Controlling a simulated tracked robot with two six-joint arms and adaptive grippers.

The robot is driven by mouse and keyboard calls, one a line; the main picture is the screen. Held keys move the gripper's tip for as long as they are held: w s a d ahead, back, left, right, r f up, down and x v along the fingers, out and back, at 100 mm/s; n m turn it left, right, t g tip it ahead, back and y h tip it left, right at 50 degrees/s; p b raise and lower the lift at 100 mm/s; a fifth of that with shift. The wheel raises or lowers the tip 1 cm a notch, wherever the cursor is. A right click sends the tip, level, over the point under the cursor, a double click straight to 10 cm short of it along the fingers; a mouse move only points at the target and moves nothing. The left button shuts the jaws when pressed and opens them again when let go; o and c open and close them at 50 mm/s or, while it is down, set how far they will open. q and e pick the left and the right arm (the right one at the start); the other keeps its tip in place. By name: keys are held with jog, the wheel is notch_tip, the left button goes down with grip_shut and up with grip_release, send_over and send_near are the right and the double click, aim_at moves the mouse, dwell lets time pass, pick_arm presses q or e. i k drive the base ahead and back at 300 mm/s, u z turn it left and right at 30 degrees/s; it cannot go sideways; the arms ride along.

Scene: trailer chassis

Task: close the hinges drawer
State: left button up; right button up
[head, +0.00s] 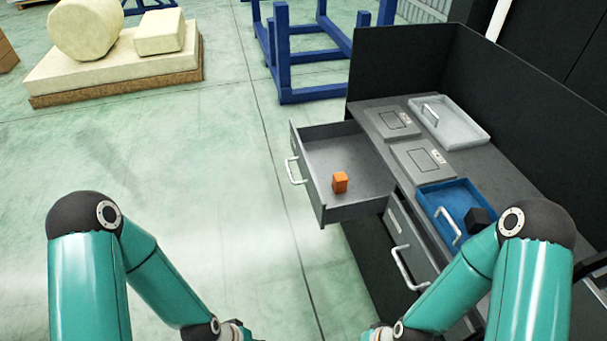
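A grey drawer (322,215) stands pulled out from the upper left of the dark cabinet. It has a pale bar handle (294,171) on its front, and a small orange block (340,182) lies inside. I cannot read any label that says hinges. A second drawer (399,232) beside it, nearer to me, looks shut, with its own bar handle (403,268). My two arms reach in from the bottom left and bottom right. Their wrists are at the lower edge, short of the drawers, and the fingertips of both grippers are out of the picture.
The cabinet top holds a blue tray (434,193) with a black block (480,218), a light grey tray (467,132) and two flat grey panels (424,161). Dark walls (400,68) rise behind. The green floor left of the open drawer is clear. A blue frame (283,60) stands farther back.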

aim_at(321, 150)
jog(key=u, duration=0.2)
jog(key=i, duration=1.05)
jog(key=z, duration=0.25)
